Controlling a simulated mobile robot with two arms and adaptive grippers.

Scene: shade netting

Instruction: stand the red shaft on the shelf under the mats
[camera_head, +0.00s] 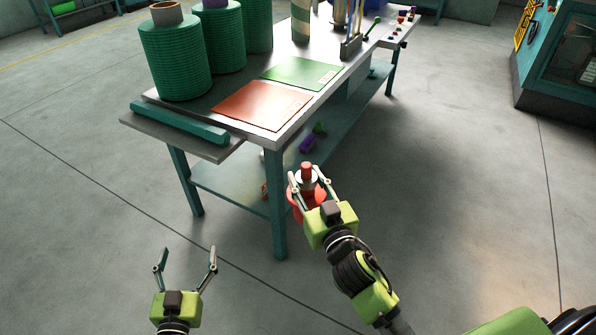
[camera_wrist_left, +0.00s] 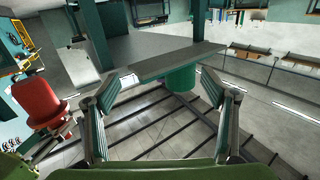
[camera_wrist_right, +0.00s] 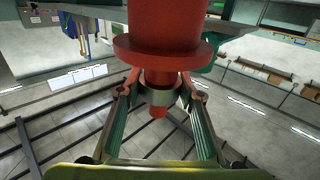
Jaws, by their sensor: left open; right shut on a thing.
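The red shaft (camera_head: 307,168) is held by my right gripper (camera_head: 309,184) beside the table's front right leg. It has a wide red flange and a pale metal collar. In the right wrist view the shaft (camera_wrist_right: 165,45) fills the top centre, and my right gripper (camera_wrist_right: 160,105) is closed around its collar. The lower shelf (camera_head: 232,185) is under the tabletop, left of the shaft. The red mat (camera_head: 262,104) and green mat (camera_head: 303,73) lie on the tabletop above. My left gripper (camera_head: 187,268) is open and empty over the floor; it also shows in the left wrist view (camera_wrist_left: 163,95).
The table leg (camera_head: 276,205) stands close to the left of the shaft. Small purple and green pieces (camera_head: 307,143) lie on the shelf further back. Floor to the right is clear.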

